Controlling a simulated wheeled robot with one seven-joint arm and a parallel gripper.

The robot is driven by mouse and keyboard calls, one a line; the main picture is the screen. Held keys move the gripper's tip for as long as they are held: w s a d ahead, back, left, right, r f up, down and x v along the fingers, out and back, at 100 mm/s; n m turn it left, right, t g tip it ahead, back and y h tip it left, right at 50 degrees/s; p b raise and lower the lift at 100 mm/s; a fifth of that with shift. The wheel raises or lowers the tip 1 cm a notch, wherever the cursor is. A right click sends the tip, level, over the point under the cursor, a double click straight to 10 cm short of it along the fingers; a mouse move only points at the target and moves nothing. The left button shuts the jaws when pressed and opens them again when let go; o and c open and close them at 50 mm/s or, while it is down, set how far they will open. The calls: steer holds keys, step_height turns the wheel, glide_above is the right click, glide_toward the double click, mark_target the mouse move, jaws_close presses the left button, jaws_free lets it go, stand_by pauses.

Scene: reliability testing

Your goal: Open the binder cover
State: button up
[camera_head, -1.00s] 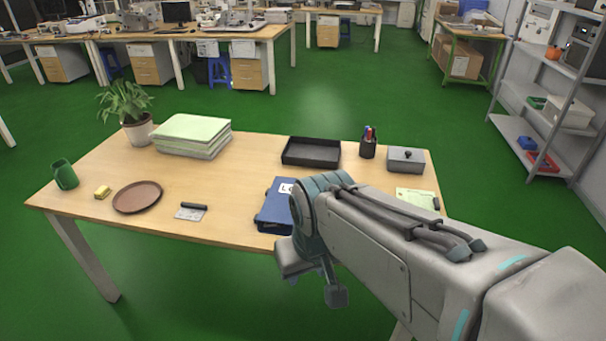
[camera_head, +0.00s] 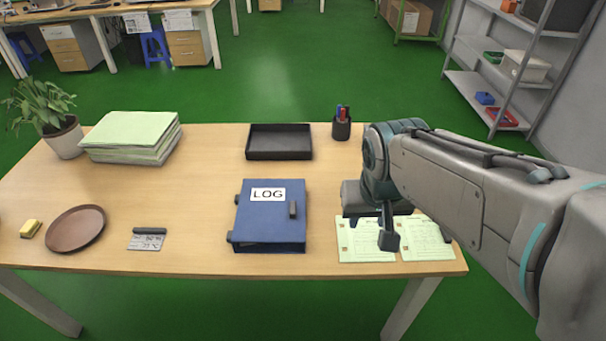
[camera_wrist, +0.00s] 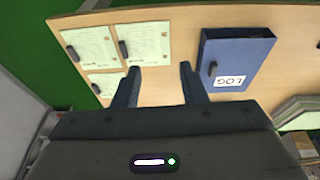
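The blue binder (camera_head: 270,225) lies closed on the table, with a white LOG label and a dark tab near the right edge of its cover. Two dark hinge-like parts show on its left side. In the wrist view the binder (camera_wrist: 238,52) appears upside down, to the right of my fingers. My gripper (camera_head: 388,235) is to the right of the binder, above the printed sheets, and apart from the cover. In the wrist view my gripper (camera_wrist: 158,75) has its two fingers spread with nothing between them.
Printed sheets (camera_head: 365,250) lie at the table's front right. A black tray (camera_head: 279,151) and a pen cup (camera_head: 341,130) stand behind the binder. A paper stack (camera_head: 131,140), a plant (camera_head: 62,137), a brown plate (camera_head: 76,228) and a small card (camera_head: 146,242) are to the left.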

steer(key=w+a+f+b, duration=0.35)
steer(key=w+a, duration=0.35)
steer(key=w, duration=0.3)
steer(key=t+b, duration=0.1)
glide_toward(293, 207)
steer(key=x, duration=0.8)
steer(key=shift+w+f+b, duration=0.1)
steer(key=shift+f+b, duration=0.3)
jaws_close()
